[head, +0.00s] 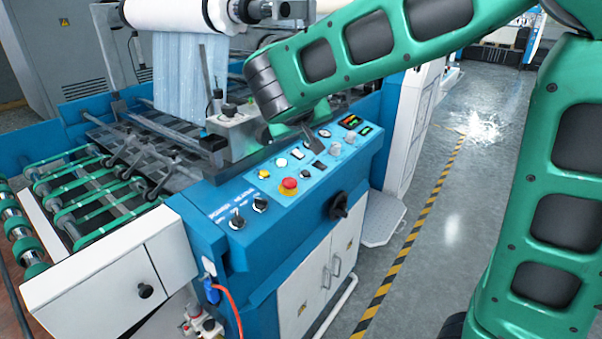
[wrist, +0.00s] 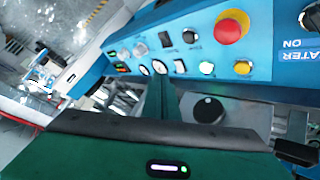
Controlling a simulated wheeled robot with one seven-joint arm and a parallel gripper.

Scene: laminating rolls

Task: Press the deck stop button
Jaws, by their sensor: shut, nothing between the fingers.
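The control panel (head: 325,165) is a sloped blue face on the laminating machine. A red mushroom button (head: 289,185) on a yellow base sits near its front edge; it also shows at the top of the wrist view (wrist: 232,27). A yellow button (head: 264,174), a pale lit button (head: 281,162) and black knobs sit around it. I cannot read which control is labelled deck stop. My gripper (head: 314,138) is shut and empty, pointing down over the upper middle of the panel, beyond the red button. In the wrist view my gripper (wrist: 160,90) points towards the panel's row of gauges and buttons.
A grey metal block (head: 232,130) stands behind the panel at left. Rollers with green bands (head: 90,205) lie at far left. A black handwheel (head: 338,206) sticks out of the panel's front. The floor right of the striped line is clear.

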